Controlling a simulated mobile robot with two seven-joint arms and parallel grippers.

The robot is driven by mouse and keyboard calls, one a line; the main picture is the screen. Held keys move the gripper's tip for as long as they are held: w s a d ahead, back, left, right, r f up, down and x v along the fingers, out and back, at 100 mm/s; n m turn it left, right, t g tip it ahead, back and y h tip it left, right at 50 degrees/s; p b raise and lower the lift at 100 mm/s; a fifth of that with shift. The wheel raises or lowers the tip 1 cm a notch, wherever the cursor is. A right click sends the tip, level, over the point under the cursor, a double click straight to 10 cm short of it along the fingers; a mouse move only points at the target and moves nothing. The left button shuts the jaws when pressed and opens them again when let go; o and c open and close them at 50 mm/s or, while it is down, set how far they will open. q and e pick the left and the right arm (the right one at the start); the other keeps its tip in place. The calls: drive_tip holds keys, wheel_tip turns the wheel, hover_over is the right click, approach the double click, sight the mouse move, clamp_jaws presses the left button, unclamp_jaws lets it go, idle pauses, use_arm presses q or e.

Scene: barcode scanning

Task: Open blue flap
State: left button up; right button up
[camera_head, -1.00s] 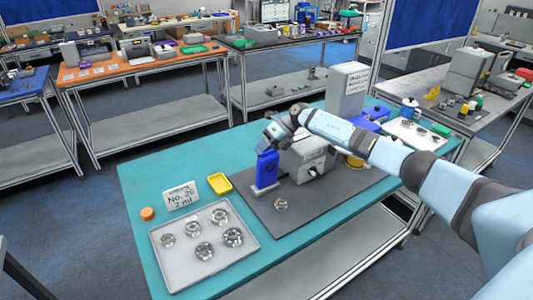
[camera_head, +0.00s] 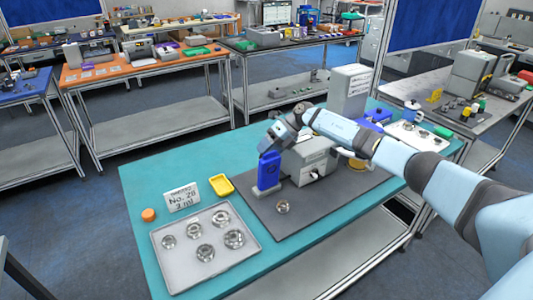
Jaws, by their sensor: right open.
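The blue flap (camera_head: 269,171) stands upright on the left side of a grey box-shaped device (camera_head: 312,160), which sits on a dark grey mat (camera_head: 340,196). My right arm comes in from the right above the device. My right gripper (camera_head: 270,146) points down at the top edge of the flap. It is open, with its fingertips partly hidden by the gripper body and the flap; I cannot tell whether they touch the flap. My left gripper is not in view.
A grey tray (camera_head: 168,272) with several clear ring-like parts lies at the front left. A number sign (camera_head: 182,197), an orange cap (camera_head: 148,215) and a yellow dish (camera_head: 221,185) stand behind it. A small clear part (camera_head: 283,207) lies on the mat. A tall white box (camera_head: 349,92) stands behind the device.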

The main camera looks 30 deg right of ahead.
drive_tip(key=b+v, duration=0.2)
drive_tip(key=v, duration=1)
drive_tip(key=shift+d+r, duration=0.2)
drive_tip(key=shift+r, duration=0.1)
drive_tip(key=shift+s, duration=0.1)
